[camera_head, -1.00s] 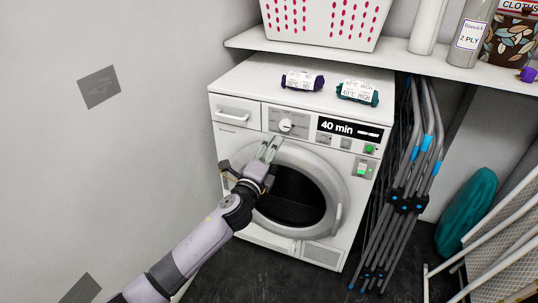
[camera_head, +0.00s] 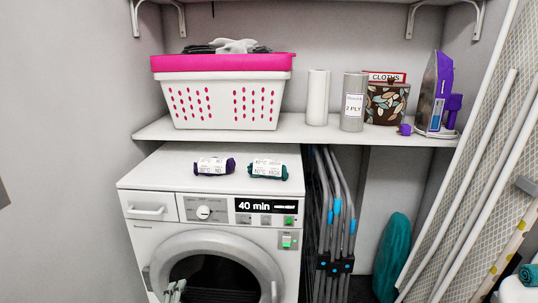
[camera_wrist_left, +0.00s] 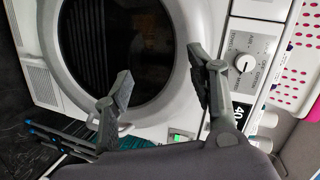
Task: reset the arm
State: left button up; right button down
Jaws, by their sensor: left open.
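My left gripper (camera_wrist_left: 162,85) is open and empty in the left wrist view, with its two fingers apart in front of the dryer's round door. In the head view only its fingertips (camera_head: 174,291) show at the bottom edge, in front of the door. The white dryer (camera_head: 160,235) stands under the shelf, and its display reads 40 min. Its dial (camera_head: 204,212) shows in the head view and also at the right of the left wrist view (camera_wrist_left: 244,64). The right gripper is in neither view.
Two rolled labelled bundles, one purple (camera_head: 214,166) and one teal (camera_head: 268,169), lie on the dryer top. The shelf (camera_head: 300,132) holds a pink-rimmed basket (camera_head: 222,62), rolls, a patterned box and an iron (camera_head: 437,90). A folded grey rack (camera_head: 335,220) stands right of the dryer.

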pick_arm(q)
jog(key=s+d+f+n+g+h+p, duration=0.1)
jog(key=s+f+n+g+p, duration=0.3)
jog(key=s+f, duration=0.7)
jog(key=s+d+f+n+g+p, duration=0.1)
jog(key=s+f+n+g+p, duration=0.3)
jog(key=s+f, duration=0.7)
jog(key=s+d+f+n+g+h+p, duration=0.1)
jog(key=s+d+f+n+g+p, duration=0.3)
jog(key=s, duration=1.2)
jog(key=s+a+f+p, duration=0.2)
jog(key=s+p, duration=0.1)
jog(key=s, duration=0.3)
jog(key=s+a+f+g+p, duration=0.1)
jog(key=s+a+f+p, duration=0.1)
jog(key=s, duration=0.5)
jog(key=shift+a+m+g+p, duration=0.3)
jog(key=shift+a+m+p, duration=0.15)
jog(key=shift+p, duration=0.5)
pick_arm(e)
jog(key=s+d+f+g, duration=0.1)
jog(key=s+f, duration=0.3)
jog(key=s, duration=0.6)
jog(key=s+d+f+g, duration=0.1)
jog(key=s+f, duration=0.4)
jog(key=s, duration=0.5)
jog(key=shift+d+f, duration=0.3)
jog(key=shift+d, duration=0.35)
pick_arm(q)
jog(key=shift+s, duration=0.1)
